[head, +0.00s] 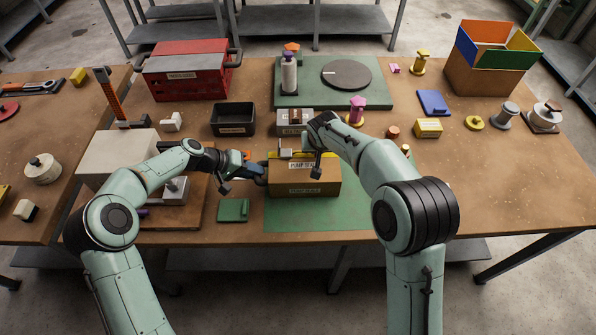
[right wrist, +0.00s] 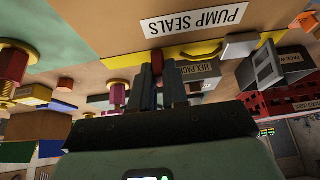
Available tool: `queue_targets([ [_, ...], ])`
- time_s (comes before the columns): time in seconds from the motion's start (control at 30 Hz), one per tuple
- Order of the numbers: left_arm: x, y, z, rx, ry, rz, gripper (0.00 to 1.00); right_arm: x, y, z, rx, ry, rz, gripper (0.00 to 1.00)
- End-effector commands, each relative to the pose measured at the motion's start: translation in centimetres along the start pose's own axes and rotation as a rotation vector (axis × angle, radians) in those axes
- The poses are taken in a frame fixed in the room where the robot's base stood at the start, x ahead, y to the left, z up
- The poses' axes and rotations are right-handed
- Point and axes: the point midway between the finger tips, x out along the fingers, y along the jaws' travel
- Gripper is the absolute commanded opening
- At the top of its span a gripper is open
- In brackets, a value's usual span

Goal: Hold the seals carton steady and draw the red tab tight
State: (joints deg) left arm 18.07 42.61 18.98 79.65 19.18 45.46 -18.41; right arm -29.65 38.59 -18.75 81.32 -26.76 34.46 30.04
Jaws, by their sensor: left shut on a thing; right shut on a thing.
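The seals carton (head: 304,190) is a brown box labelled PUMP SEALS, sitting on the green mat at the front middle. Its top also shows in the right wrist view (right wrist: 150,12), with a yellow strip (right wrist: 190,51) along one edge. My left gripper (head: 262,172) is shut at the carton's left end; the exact grip is hard to see. My right gripper (head: 316,152) is above the carton's back edge. In the right wrist view its fingers (right wrist: 163,72) are close together at the yellow strip.
A grey HEX PACK bin (head: 292,124) stands just behind the carton, with a black bin (head: 233,119) to its left. A green block (head: 233,210) lies left of the carton. A yellow box (head: 428,127) is to the right. The front right table is clear.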

Motion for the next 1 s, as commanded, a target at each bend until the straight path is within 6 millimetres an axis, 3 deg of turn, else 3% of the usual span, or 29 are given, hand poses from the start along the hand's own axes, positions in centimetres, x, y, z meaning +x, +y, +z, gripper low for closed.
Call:
queue_targets([
  [1.0,-0.2,-0.3,-0.1,-0.002,0.004,-0.006,0.00,0.1,3.4,0.0,0.002,-0.001,0.004,0.00],
])
